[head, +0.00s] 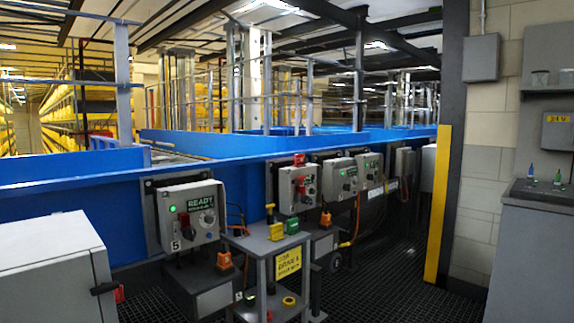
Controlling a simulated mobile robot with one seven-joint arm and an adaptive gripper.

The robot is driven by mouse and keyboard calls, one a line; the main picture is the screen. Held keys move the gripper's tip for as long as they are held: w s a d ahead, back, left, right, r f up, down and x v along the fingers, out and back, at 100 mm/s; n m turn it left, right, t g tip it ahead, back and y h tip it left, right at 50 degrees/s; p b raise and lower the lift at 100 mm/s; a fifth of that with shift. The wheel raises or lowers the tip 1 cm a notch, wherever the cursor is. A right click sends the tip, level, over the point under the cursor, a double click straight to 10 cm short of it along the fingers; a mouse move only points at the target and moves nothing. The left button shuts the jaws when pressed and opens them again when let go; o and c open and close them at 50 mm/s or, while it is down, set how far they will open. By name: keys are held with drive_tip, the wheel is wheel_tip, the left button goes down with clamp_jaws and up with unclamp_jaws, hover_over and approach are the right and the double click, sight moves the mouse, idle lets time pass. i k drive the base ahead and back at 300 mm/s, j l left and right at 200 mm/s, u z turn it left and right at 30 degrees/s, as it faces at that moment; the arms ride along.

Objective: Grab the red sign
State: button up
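No red sign with readable words shows. A small red piece (299,160) stands on top of a grey control box (284,198) on the blue conveyor wall, near the middle. A red panel or switch part (305,184) shows on the front of that same box; it is too small to tell whether either is a sign. Another red piece (119,294) hangs by the black latch of the grey cabinet at the lower left. My gripper is not in view.
A grey cart (262,247) with a yellow sign (288,262) and small coloured items stands before the boxes. A box with a green READY sign (202,203) is left of it. A grey cabinet (45,265) fills the lower left. Dark grated floor (380,290) is clear at right.

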sight(300, 159)
drive_tip(key=i+l+u, duration=0.25)
drive_tip(key=u, duration=0.15)
drive_tip(key=i+l+u, duration=0.25)
drive_tip(key=u, duration=0.15)
drive_tip(key=i+l, duration=0.15)
drive_tip(key=l, duration=0.15)
drive_tip(key=i+l+u, duration=0.15)
drive_tip(key=l, duration=0.15)
drive_tip(key=i+l, duration=0.1)
drive_tip(key=l, duration=0.2)
drive_tip(key=i+l+u, duration=0.15)
drive_tip(key=l, duration=0.15)
drive_tip(key=i+l, duration=0.1)
drive_tip(key=l, duration=0.3)
drive_tip(key=i+l, duration=0.15)
drive_tip(key=l, duration=0.25)
drive_tip(key=i+l, duration=0.1)
drive_tip(key=l, duration=0.25)
drive_tip(key=i+l, duration=0.25)
drive_tip(key=l, duration=0.15)
drive_tip(key=i+l, duration=0.3)
drive_tip(key=i+j, duration=0.1)
drive_tip(key=i, duration=0.65)
